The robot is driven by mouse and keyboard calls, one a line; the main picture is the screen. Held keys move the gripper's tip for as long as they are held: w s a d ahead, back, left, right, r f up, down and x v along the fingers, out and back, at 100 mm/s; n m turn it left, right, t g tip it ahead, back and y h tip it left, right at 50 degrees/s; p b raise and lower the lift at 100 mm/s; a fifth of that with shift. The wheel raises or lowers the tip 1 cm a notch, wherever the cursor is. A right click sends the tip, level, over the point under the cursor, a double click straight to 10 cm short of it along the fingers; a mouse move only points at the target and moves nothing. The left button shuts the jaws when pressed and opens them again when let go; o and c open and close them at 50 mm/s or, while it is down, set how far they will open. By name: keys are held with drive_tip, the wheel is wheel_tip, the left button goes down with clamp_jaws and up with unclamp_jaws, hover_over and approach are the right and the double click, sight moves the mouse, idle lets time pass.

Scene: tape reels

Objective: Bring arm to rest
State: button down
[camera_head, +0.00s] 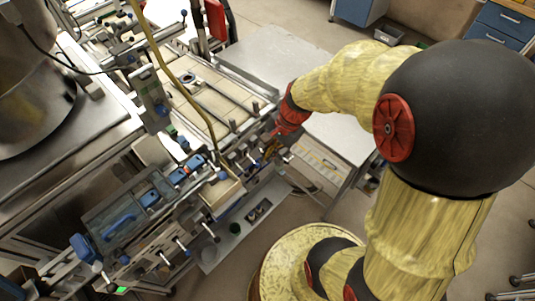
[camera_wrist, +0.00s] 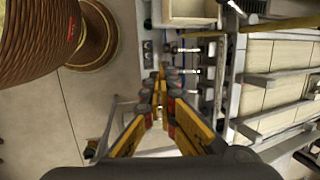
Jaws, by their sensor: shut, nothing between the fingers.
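My arm reaches from the right side of the head view toward the middle, bent at a large black joint. My gripper (camera_head: 268,147) is small and partly hidden there, over the near edge of the machine bench (camera_head: 205,92). In the wrist view, the yellow fingers of my gripper (camera_wrist: 160,88) come together at their tips. Nothing is held between them. The fingertips are over the bench's edge fittings, and I cannot tell whether they touch anything.
Metal rails and clamps crowd the left of the head view. A yellow cable (camera_head: 172,75) hangs over the bench. Blue drawers (camera_head: 497,31) are at the back right. Open floor (camera_head: 500,215) lies at the right.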

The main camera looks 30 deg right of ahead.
idle(0.4)
drive_tip(key=s+a+r+n+t+h+b, duration=0.1)
drive_tip(key=s+a+r+n+t+b, duration=0.1)
drive_tip(key=s+r+n, duration=0.3)
drive_tip(key=s+a+r+n+t+h+b, duration=0.1)
drive_tip(key=s+a+r+n+h+b, duration=0.1)
drive_tip(key=s+r+n, duration=0.3)
wheel_tip(320, 180, up, 6)
drive_tip(key=n+b, duration=0.1)
drive_tip(key=n, duration=0.3)
drive_tip(key=shift+s+a+f+t, duration=0.15)
drive_tip(key=shift+f+t, duration=0.1)
drive_tip(key=shift+t, duration=0.15)
idle(0.6)
